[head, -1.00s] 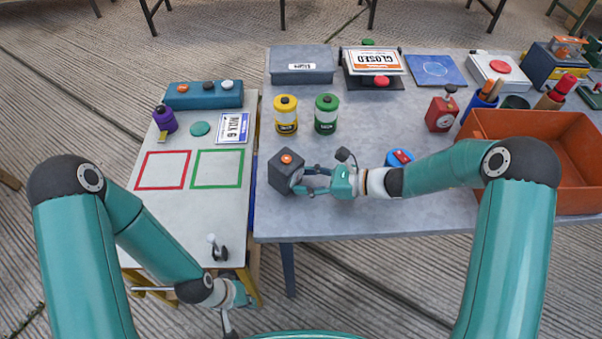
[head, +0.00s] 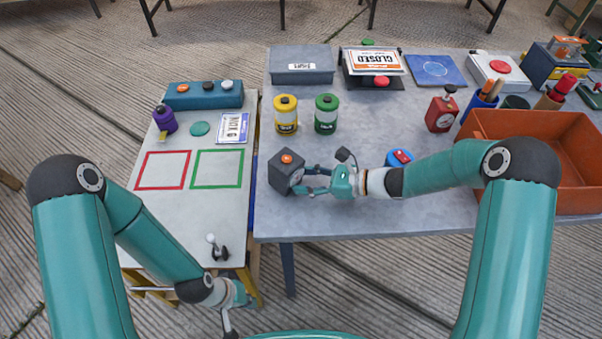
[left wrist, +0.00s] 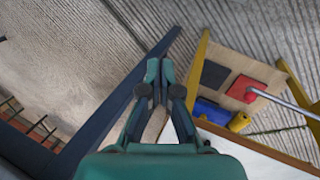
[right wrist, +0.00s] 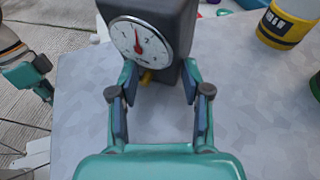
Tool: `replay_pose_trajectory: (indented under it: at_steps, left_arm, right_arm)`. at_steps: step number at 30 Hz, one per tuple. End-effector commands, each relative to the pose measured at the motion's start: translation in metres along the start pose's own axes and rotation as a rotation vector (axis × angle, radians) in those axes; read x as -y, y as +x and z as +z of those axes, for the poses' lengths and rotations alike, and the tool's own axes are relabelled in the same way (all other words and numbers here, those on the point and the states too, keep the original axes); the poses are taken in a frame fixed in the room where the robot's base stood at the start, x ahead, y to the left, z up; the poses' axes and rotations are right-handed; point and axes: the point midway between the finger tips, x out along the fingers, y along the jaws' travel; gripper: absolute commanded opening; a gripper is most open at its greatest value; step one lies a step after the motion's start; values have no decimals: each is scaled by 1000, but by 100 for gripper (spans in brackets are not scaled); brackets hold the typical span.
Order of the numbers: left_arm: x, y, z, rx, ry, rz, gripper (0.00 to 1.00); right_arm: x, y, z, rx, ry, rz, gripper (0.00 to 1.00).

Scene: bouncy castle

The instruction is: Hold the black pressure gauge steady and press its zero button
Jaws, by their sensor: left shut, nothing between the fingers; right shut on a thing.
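The black pressure gauge (head: 285,174) stands upright on the grey table near its left edge, with an orange button (head: 287,158) on top. In the right wrist view the gauge (right wrist: 178,22) shows a white dial with a red needle facing my gripper; its top is out of that frame. My right gripper (head: 297,181) is shut on the gauge's lower body, its fingers (right wrist: 160,82) on either side. My left gripper (head: 229,328) is shut and empty, low in front of the small table and away from the gauge. Its fingertips (left wrist: 160,70) are together in the left wrist view.
Yellow (head: 286,116) and green (head: 326,115) canisters stand behind the gauge. A blue round object with a red top (head: 398,158) lies right of my right gripper. The small left table (head: 150,215) carries a toggle lever (head: 216,248) near its front edge. An orange bin (head: 490,125) stands at right.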

Motion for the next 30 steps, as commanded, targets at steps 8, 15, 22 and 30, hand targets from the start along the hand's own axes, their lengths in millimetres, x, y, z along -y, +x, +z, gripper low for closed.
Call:
replay_pose_trajectory:
  at_steps: [8,15,22,30]
  left_arm:
    - [-41,-31,-31,-63,105,24,0]
    - [-127,-98,-59,-163,297,74,0]
    - [-206,-173,-89,-289,414,122,0]
    - [-251,-251,-175,-432,372,177,0]
  right_arm:
    - [-2,1,-4,-8,2,3,28]
    - [-2,1,-4,-8,2,3,28]
    - [-2,1,-4,-9,2,3,28]
    - [-2,1,-4,-8,2,3,28]
